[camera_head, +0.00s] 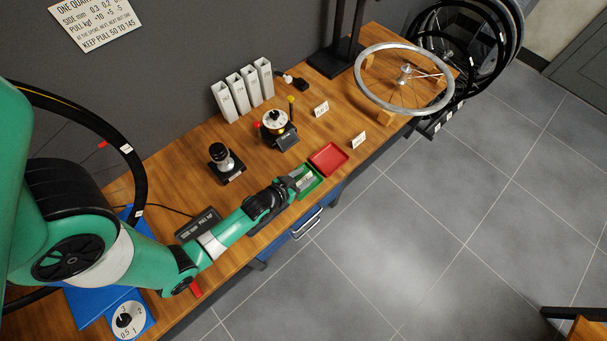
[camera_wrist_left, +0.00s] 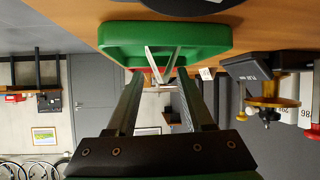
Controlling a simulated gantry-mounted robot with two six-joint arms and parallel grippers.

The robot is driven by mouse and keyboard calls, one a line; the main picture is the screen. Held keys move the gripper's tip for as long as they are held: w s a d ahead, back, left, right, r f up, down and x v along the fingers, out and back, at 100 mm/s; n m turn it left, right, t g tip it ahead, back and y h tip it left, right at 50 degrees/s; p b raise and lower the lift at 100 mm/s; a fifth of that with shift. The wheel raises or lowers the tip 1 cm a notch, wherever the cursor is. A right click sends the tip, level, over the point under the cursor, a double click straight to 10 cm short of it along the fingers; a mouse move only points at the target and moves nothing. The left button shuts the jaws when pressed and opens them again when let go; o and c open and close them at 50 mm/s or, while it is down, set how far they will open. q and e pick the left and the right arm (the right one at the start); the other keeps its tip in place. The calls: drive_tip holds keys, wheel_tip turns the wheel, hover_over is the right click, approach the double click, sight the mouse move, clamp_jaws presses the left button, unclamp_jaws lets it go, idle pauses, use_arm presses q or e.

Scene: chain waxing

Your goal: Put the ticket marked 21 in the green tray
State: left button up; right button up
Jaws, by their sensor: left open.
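The green tray (camera_head: 318,181) lies near the bench's front edge, and my left gripper (camera_head: 300,179) is over it. In the left wrist view, the green tray (camera_wrist_left: 165,40) appears upside down beyond the open fingers (camera_wrist_left: 160,88). A pale, thin, V-shaped piece (camera_wrist_left: 150,58), looking like a folded card seen edge-on, is at the tray between the fingertips. I cannot read any number on it or tell whether the fingers touch it. Two white cards stand on the bench, one at the back (camera_head: 321,108) and one nearer the front (camera_head: 358,140). Their numbers are too small to read.
A red tray (camera_head: 328,158) sits just right of the green one. Behind are a black-and-white dial device (camera_head: 275,124), a dark knobbed device (camera_head: 222,161) and several white upright holders (camera_head: 241,91). A spoked wheel (camera_head: 404,79) occupies the bench's far right end.

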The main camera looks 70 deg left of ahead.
use_arm(q)
drive_tip(key=shift+r, duration=0.1)
drive_tip(key=shift+s+d+r+p, duration=0.15)
drive_tip(key=shift+s+r+p, duration=0.05)
drive_tip(key=shift+s+p, duration=0.1)
drive_tip(key=p+v, duration=0.4)
drive_tip(key=v, duration=0.6)
drive_tip(key=shift+s+d, duration=0.1)
drive_tip(key=shift+s+d+r, duration=0.2)
drive_tip(key=shift+s, duration=0.15)
